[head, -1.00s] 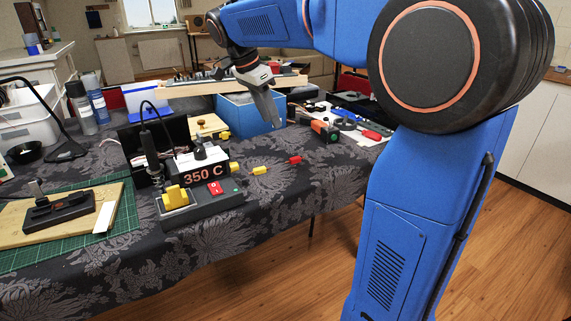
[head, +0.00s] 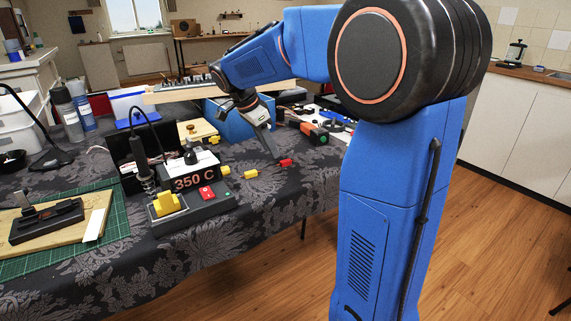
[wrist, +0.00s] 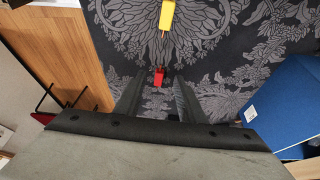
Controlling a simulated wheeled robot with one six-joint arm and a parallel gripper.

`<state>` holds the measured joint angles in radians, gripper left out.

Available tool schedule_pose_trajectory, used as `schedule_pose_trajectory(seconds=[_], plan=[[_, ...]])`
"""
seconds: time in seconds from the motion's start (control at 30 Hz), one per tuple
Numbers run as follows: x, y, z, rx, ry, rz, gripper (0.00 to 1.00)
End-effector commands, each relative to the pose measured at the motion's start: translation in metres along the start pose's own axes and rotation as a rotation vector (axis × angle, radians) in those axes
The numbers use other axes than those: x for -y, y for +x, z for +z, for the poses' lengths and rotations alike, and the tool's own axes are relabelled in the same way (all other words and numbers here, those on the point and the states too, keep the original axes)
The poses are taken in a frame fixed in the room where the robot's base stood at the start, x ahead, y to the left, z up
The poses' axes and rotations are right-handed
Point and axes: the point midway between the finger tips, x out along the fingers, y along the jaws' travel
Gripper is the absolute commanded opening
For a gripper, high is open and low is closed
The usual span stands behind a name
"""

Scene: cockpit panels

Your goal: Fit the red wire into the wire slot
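The red wire piece (head: 286,162) lies on the dark patterned tablecloth, just right of my gripper's tip in the head view. In the wrist view the red piece (wrist: 158,77) shows between the fingertips, with a short thin end pointing at a yellow piece (wrist: 167,14). My gripper (wrist: 159,82) is open and empty, its two fingers apart on either side of the red piece. In the head view my gripper (head: 272,153) points down close to the table; its exact height is unclear. I cannot make out the wire slot for certain.
A soldering station (head: 193,178) marked 350 C stands left of the yellow piece (head: 250,174). A blue box (head: 232,122) stands behind my gripper and a tool with an orange part (head: 313,132) lies to the right. The cloth in front of the wire pieces is clear.

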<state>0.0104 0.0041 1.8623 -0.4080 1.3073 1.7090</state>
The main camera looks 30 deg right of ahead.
Motion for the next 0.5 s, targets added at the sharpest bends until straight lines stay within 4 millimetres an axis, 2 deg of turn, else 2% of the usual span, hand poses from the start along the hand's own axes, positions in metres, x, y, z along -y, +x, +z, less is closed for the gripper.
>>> schedule_pose_trajectory(seconds=[0.23,0.5], plan=[[0.0,0.016,0.001,0.0,0.0,0.001,0.36],[0.001,0.051,0.001,0.001,0.0,0.003,0.36]])
